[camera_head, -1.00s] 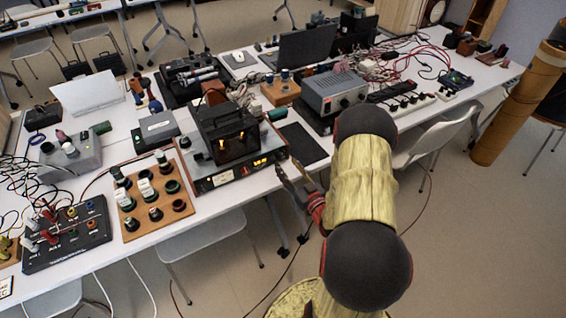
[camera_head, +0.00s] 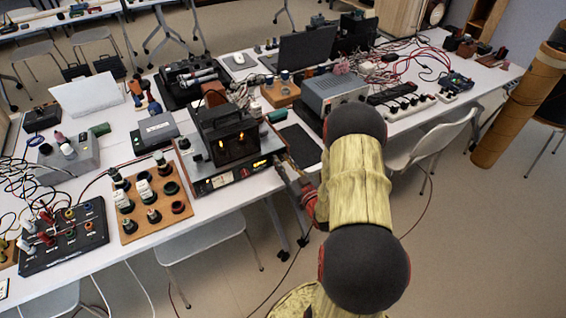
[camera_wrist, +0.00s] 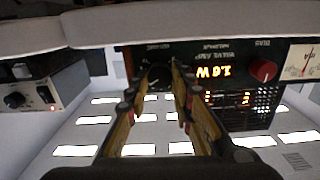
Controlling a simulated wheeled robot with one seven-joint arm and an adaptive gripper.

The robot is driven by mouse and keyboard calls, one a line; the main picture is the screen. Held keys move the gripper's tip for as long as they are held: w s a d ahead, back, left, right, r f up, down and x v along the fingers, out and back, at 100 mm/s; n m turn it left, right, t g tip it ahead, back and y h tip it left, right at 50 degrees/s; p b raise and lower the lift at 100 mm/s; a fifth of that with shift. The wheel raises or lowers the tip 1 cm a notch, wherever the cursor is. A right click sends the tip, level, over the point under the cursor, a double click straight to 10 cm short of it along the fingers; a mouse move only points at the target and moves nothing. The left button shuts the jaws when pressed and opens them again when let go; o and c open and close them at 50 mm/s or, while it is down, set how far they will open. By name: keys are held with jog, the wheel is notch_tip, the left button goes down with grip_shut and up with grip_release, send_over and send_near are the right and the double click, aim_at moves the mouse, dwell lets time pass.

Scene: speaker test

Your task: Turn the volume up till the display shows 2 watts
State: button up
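The valve amp (camera_head: 235,175) stands at the front edge of the table, its front panel facing me. In the wrist view its panel (camera_wrist: 225,60) appears upside down. The lit orange display (camera_wrist: 214,71) shows digits and a W, looking like 1.6 W, though the digits are small. A dark round knob (camera_wrist: 158,77) sits beside the display, between my fingers. My gripper (camera_wrist: 161,66) is open, with one finger on each side of this knob. I cannot tell whether they touch it. In the head view my gripper (camera_head: 283,167) is at the amp's right end and hides the knob.
A red knob (camera_wrist: 263,70) and a needle meter (camera_wrist: 300,62) are also on the amp panel. A grey power supply (camera_head: 330,92) stands farther right, and a dark flat pad (camera_head: 300,145) lies beside the amp. A wooden board with sockets (camera_head: 150,208) is left of it.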

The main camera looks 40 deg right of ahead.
grip_shut()
jog(key=shift+m, duration=0.7)
jog(key=o, duration=0.6)
grip_release()
jog(key=shift+v, duration=6)
